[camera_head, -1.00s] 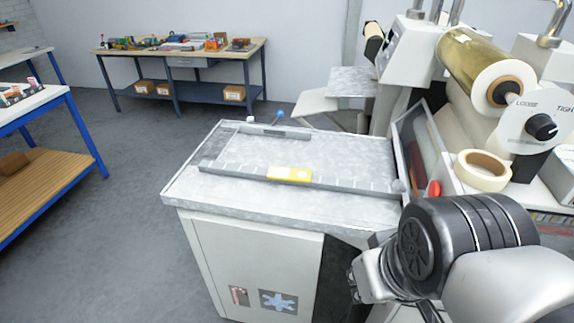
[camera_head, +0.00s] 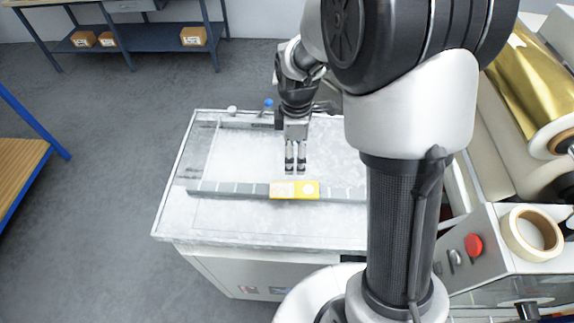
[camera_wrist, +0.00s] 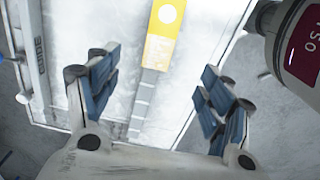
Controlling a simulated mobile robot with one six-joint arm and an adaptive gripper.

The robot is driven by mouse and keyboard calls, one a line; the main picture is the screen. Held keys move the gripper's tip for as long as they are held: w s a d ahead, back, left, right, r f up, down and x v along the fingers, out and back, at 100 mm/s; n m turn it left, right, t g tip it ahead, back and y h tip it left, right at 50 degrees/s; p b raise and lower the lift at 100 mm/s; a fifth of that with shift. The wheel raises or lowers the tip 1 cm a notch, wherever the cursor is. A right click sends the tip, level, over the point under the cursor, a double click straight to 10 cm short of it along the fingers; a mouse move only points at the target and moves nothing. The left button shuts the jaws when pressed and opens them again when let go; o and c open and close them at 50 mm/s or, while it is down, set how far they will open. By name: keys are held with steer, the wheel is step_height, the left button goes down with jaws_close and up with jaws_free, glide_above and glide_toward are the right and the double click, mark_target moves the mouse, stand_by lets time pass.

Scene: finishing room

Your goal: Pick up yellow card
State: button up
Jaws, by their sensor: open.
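The yellow card (camera_head: 306,190) lies on the long grey guide bar of the machine's metal table, with a paler part at its left end and a white dot to the right. In the wrist view the yellow card (camera_wrist: 166,32) is at the top middle, beyond the fingertips. My gripper (camera_head: 295,168) points down over the table, a little behind the card in the head view, and is apart from it. In the wrist view my gripper (camera_wrist: 160,90) has its blue-padded fingers spread with nothing between them.
The guide bar (camera_head: 228,189) runs across the metal table (camera_head: 250,222). A blue knob (camera_head: 268,103) stands at the back edge. At right are a red button (camera_head: 473,245), a tape roll (camera_head: 531,236) and a gold film roll (camera_head: 535,75). The table's left part is clear.

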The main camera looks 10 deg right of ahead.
steer(key=b, duration=0.1)
glide_above(292, 189)
steer(key=f, duration=1)
steer(key=shift+s+d, duration=0.1)
steer(key=shift+d, duration=0.15)
steer(key=shift+a+f, duration=0.2)
steer(key=shift+f, duration=2.75)
steer(key=shift+c, duration=0.2)
steer(key=c, duration=0.9)
steer(key=shift+r, duration=0.1)
